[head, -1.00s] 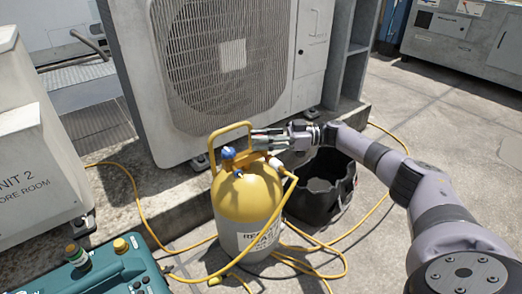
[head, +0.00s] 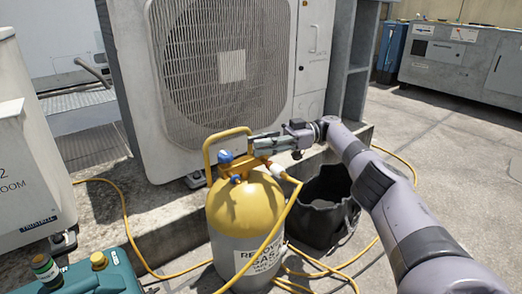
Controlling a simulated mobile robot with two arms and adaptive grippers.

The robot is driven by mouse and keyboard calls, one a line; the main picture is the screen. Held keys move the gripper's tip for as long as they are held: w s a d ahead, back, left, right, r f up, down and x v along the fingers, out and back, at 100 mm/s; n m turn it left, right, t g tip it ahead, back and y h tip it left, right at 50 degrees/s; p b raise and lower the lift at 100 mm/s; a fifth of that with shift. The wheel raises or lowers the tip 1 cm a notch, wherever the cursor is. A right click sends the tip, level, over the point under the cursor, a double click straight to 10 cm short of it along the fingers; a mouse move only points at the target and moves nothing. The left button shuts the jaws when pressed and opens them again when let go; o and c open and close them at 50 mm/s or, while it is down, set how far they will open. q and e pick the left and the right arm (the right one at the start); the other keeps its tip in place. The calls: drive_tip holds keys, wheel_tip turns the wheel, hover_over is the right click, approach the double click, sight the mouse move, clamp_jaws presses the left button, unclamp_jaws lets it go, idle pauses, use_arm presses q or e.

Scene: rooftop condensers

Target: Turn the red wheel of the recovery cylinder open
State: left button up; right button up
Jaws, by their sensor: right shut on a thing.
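The recovery cylinder (head: 246,215) stands upright on the ground, with a yellow top, grey lower body and a yellow handle frame (head: 207,150). A blue knob (head: 225,157) sits on its left valve. My right gripper (head: 257,146) reaches in from the right at the valve top, inside the handle frame. Its fingers are shut at the spot of the red wheel and hide it, so I cannot see how far the wheel is turned. My left gripper is not in view.
A yellow hose (head: 278,228) runs from the cylinder's valve to the ground, with loops around its base. A black bucket (head: 325,207) stands close on the right. The condenser unit (head: 155,85) is behind. A teal case (head: 95,275) is at front left.

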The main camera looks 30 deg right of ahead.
idle(0.5)
drive_tip(key=o, duration=1.2)
drive_tip(key=shift+r, duration=0.1)
wheel_tip(320, 180, up, 10)
drive_tip(key=shift+f, duration=0.1)
